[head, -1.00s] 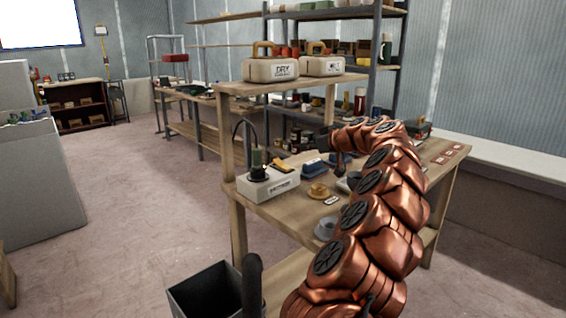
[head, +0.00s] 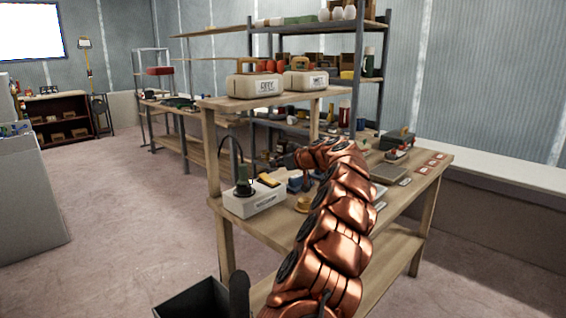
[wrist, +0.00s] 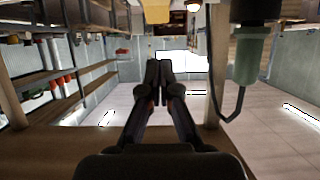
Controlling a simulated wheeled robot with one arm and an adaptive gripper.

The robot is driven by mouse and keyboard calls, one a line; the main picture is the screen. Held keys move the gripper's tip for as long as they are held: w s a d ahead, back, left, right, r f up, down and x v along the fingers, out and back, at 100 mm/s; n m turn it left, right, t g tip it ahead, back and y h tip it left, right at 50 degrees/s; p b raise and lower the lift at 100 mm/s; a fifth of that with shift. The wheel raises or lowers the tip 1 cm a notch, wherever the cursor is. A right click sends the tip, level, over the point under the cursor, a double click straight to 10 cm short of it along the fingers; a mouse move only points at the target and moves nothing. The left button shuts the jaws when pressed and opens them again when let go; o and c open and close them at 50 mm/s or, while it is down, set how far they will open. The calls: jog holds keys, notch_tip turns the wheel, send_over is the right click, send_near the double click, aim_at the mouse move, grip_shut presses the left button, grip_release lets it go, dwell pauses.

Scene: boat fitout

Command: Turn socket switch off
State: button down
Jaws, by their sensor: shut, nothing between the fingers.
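No socket or switch can be made out clearly in either view. My gripper (wrist: 163,72) is shut and empty in the wrist view, its two dark fingers side by side. That view appears upside down. In the head view, the end of my copper arm reaches over the workbench (head: 405,215), and the fingers are too small or hidden to tell. A white box (head: 255,202) with a dark label stands at the bench's left end, left of my gripper. A green and black tool (head: 243,182) stands on it; the tool (wrist: 247,60) also shows right of my fingers in the wrist view.
A yellow item (head: 268,180) lies on the white box. Canisters, one labelled DRY (head: 256,85), stand on the upper shelf (head: 290,98). A dark bin (head: 195,300) stands on the floor. Open floor (head: 120,215) lies to the left.

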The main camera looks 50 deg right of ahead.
aim_at(264, 176)
jog(key=shift+x, duration=0.9)
jog(key=shift+w+f+p, duration=0.15)
jog(key=shift+w+f, duration=0.2)
jog(key=shift+f, duration=0.3)
jog(key=shift+w+f+p, duration=0.1)
jog(key=shift+w+f, duration=0.3)
jog(key=shift+f, duration=0.3)
jog(key=shift+w+f+p, duration=0.15)
jog(key=shift+w+f, duration=0.2)
jog(key=shift+f, duration=0.3)
jog(key=shift+w+f+g+p, duration=0.1)
jog(key=shift+w+g+p, duration=0.15)
jog(key=shift+g+p, duration=0.3)
jog(key=shift+f, duration=0.2)
jog(key=shift+s+b, duration=0.1)
jog(key=shift+b, duration=0.3)
